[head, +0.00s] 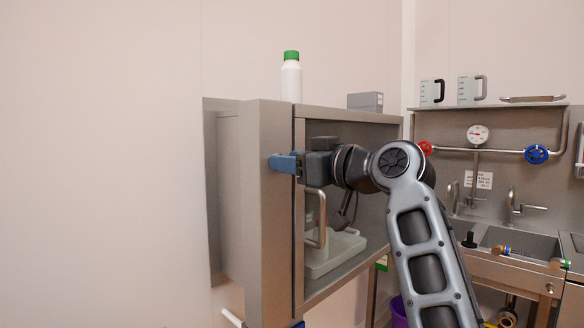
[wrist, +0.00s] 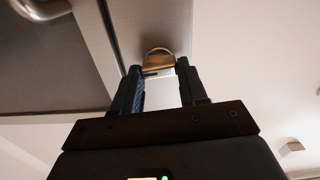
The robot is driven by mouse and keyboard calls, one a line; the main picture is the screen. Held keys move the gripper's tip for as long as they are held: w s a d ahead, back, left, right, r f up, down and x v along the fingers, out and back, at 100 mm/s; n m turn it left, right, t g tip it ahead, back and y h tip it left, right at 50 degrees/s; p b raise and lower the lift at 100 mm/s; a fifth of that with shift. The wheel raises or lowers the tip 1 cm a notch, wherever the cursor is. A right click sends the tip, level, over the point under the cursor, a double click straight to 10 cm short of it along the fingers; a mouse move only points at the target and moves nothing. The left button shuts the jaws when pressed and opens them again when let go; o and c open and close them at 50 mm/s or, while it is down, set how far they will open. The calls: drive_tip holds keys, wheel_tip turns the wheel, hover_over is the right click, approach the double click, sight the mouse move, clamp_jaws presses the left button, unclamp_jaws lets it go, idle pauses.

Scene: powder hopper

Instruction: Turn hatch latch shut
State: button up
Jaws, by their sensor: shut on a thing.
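A rounded metal pivot (wrist: 158,59) shows just beyond the fingertips. How far the latch is turned cannot be told.
A bar handle (head: 318,220) stands just below my gripper. A pale tray (head: 325,262) lies inside the cabinet. A white bottle with a green cap (head: 291,78) and a grey box (head: 365,101) stand on top. A sink counter (head: 520,242) is at right.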

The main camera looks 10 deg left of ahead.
drive_tip(key=n+b, duration=0.4)
drive_tip(key=n, duration=0.1)
drive_tip(key=n+b, duration=0.4)
drive_tip(key=n, duration=0.2)
drive_tip(key=n+b, duration=0.4)
drive_tip(key=n, duration=0.1)
drive_tip(key=shift+s+a+f, duration=0.1)
drive_tip(key=shift+s+f, duration=0.05)
drive_tip(key=shift+f, duration=0.15)
drive_tip(key=shift+n, duration=0.4)
drive_tip(key=o, duration=1.1)
drive_tip(key=shift+c, duration=0.2)
drive_tip(key=b+v, duration=0.1)
drive_tip(key=v, duration=0.6)
drive_tip(key=shift+s+d, duration=0.25)
drive_tip(key=shift+d, duration=0.1)
